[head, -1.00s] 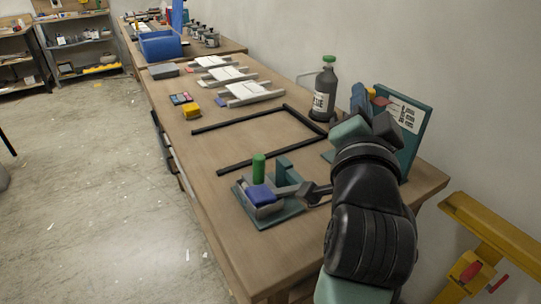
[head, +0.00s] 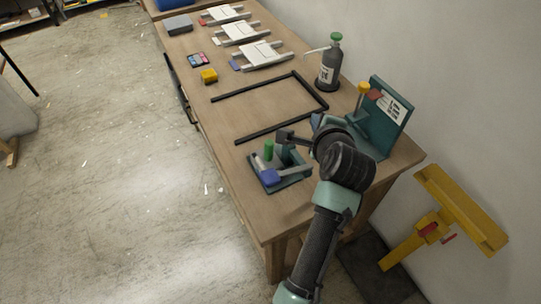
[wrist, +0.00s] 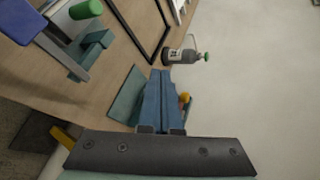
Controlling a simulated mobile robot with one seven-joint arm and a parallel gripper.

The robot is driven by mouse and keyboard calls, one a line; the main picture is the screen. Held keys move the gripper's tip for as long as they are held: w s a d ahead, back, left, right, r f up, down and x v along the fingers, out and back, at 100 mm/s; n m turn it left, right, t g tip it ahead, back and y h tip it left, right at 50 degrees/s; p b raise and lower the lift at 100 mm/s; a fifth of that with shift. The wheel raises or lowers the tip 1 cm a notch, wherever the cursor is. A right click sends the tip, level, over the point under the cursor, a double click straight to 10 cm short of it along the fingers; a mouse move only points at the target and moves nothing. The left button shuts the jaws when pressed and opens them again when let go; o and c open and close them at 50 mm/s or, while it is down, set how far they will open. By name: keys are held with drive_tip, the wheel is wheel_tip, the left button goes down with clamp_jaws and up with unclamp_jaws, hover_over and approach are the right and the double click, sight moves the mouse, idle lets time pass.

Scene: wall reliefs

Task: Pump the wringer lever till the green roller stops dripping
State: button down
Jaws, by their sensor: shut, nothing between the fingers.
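The wringer's teal base (head: 290,184) sits on the near part of the bench. A blue block (head: 268,175) with a grey bar, which looks like the lever, lies in front. In the wrist view I see the green roller (wrist: 85,9), the blue block (wrist: 20,20) and the grey bar (wrist: 62,57) at upper left. My gripper (wrist: 159,73) is shut and empty, its blue fingers together, apart from the wringer and pointing across the teal stand. No drips can be made out.
A teal upright panel (head: 392,112) stands behind my arm, near a yellow knob (head: 363,87). A grey bottle (head: 328,68) with a green cap is by the wall. A black frame (head: 236,141) lies on the bench. A yellow stand (head: 455,205) is right of the bench.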

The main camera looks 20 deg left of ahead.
drive_tip(key=s+a+m+g+y+p, duration=0.1)
drive_tip(key=s+a+m+g+p, duration=0.2)
drive_tip(key=p, duration=0.9)
drive_tip(key=s+m+g, duration=0.2)
drive_tip(key=s, duration=0.2)
drive_tip(key=shift+a+f+p, duration=0.25)
drive_tip(key=shift+a+p, duration=0.1)
drive_tip(key=shift+a, duration=0.05)
drive_tip(key=shift+f, duration=0.1)
drive_tip(key=b, duration=0.7)
hover_over(270, 169)
drive_tip(key=s+d, duration=0.1)
drive_tip(key=d, duration=0.2)
wheel_tip(270, 169, down, 6)
drive_tip(key=shift+s+f, duration=0.1)
drive_tip(key=shift+s+a+f, duration=0.15)
drive_tip(key=shift+f, duration=0.4)
drive_tip(key=shift+s+a+f, duration=0.1)
drive_tip(key=shift+s+f, duration=0.05)
drive_tip(key=shift+f, duration=0.35)
drive_tip(key=shift+s+f, duration=0.1)
drive_tip(key=shift+f, duration=0.3)
